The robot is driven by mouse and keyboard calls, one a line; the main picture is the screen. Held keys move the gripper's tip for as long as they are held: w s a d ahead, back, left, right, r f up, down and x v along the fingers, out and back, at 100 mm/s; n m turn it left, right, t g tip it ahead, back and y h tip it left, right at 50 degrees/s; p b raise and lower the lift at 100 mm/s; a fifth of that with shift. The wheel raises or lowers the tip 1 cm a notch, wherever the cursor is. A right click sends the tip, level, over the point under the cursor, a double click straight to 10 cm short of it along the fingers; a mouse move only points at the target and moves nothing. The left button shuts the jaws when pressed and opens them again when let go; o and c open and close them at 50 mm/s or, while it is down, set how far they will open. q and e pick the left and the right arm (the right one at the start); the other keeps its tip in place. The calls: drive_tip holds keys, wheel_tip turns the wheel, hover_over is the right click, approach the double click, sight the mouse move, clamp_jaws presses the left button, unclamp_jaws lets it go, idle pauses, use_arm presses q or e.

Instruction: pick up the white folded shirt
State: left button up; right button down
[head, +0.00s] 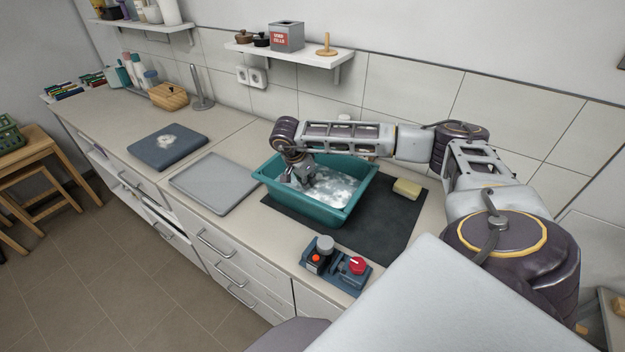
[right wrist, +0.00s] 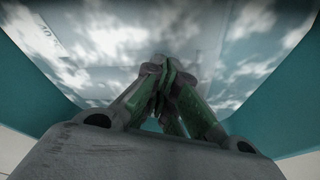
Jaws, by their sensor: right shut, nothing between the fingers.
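My right gripper (head: 303,176) reaches down into a teal basin (head: 334,215) on the counter. Its fingers are shut and empty, close together in the right wrist view (right wrist: 168,90). The basin holds cloudy, foamy-looking white and grey contents (head: 335,187), which also fill the right wrist view (right wrist: 90,50). I cannot tell a white folded shirt apart in there. A flat light grey piece (head: 213,183) lies on the counter left of the basin. A dark blue flat folded piece with a white patch (head: 160,150) lies further left. My left gripper is not in view.
A dark mat (head: 390,225) lies under the basin, with a yellowish sponge-like block (head: 407,188) on it. A control box with a red knob (head: 337,266) sits at the front edge. A wall shelf (head: 300,56) hangs above. The counter (head: 215,125) has clear room further left.

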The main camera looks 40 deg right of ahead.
sight(302, 191)
drive_tip(key=a, duration=0.2)
drive_tip(key=shift+s+a+f, duration=0.1)
drive_tip(key=shift+a, duration=0.2)
drive_tip(key=shift+s+a+f, duration=0.1)
drive_tip(key=shift+s+a, duration=0.05)
drive_tip(key=shift+a, duration=0.55)
drive_tip(key=shift+r, duration=0.2)
drive_tip(key=shift+w+a+r+p, duration=0.1)
drive_tip(key=shift+w+r+p, duration=0.1)
drive_tip(key=shift+r, duration=0.2)
drive_tip(key=shift+w+a+r+p, duration=0.1)
drive_tip(key=shift+r+p, duration=0.1)
drive_tip(key=shift+r, duration=0.2)
drive_tip(key=p+v, duration=0.1)
drive_tip(key=v, duration=0.1)
drive_tip(key=shift+s+r, duration=0.1)
drive_tip(key=shift+r, duration=0.25)
drive_tip(key=shift+d+p+v, duration=0.1)
drive_tip(key=shift+p+v, duration=0.35)
drive_tip(key=shift+v, duration=0.25)
drive_tip(key=shift+d+p+v, duration=0.15)
drive_tip(key=shift+p+v, duration=0.3)
drive_tip(key=shift+v, duration=0.3)
drive_tip(key=shift+p+v, duration=0.6)
drive_tip(key=shift+v, duration=0.75)
